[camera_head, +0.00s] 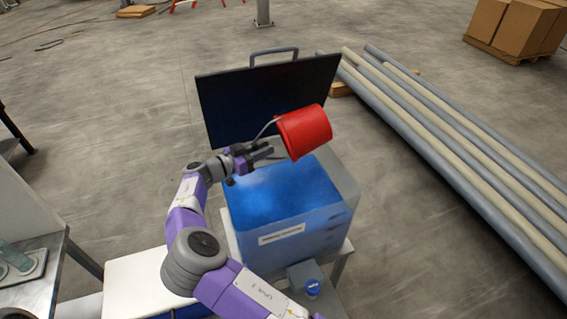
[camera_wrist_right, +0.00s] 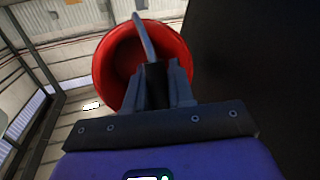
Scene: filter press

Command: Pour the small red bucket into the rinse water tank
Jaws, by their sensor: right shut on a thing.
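The small red bucket (camera_head: 304,131) hangs tilted on its side above the rinse water tank (camera_head: 290,238), over its back part. My right gripper (camera_head: 266,152) is left of the bucket and shut on its thin grey handle (camera_head: 264,129). In the right wrist view the bucket (camera_wrist_right: 181,57) shows its open mouth, with the handle running down between the fingers (camera_wrist_right: 156,75). The tank has clear walls, blue water and a white label. Its dark lid (camera_head: 228,95) stands open behind. My left gripper is out of view.
Long grey and cream pipes (camera_head: 450,140) lie on the floor to the right. A small grey box with a blue knob (camera_head: 312,287) is at the tank's front. A bench (camera_head: 45,290) stands at lower left. Cardboard boxes (camera_head: 500,25) are far at upper right.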

